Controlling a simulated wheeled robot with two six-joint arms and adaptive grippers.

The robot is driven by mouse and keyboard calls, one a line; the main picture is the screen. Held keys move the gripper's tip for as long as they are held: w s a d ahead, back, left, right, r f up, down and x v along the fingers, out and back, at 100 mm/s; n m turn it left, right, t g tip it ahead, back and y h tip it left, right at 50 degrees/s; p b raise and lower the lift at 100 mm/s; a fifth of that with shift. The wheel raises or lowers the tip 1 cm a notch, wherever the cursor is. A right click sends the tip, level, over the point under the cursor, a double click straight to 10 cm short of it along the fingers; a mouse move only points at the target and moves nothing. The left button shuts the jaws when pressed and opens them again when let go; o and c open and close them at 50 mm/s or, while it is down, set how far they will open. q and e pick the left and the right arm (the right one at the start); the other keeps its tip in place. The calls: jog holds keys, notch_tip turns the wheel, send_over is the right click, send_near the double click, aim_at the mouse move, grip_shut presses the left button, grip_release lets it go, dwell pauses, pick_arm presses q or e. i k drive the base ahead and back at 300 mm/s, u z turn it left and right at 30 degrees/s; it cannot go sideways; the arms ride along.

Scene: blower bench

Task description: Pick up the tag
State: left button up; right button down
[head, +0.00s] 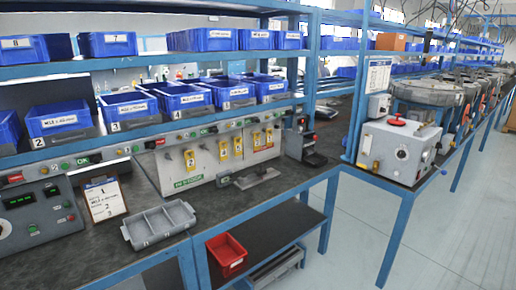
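A card with printed text (104,199) leans upright at the left of the bench. I cannot tell which of these is the tag meant. Neither of my grippers is in view.
A grey divided tray (158,222) sits at the bench's front edge. A dark bench top (225,205) is clear right of it. Blue bins (130,110) line the shelves above. A red bin (226,254) is on the lower shelf. A grey machine (395,150) stands at right.

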aim_at(256, 140)
jog(key=z, duration=0.65)
jog(key=i, duration=0.6)
jog(key=z, duration=0.95)
jog(key=i, duration=1.05)
jog(key=u, duration=0.5)
jog(key=i, duration=0.85)
jog(key=u, duration=0.75)
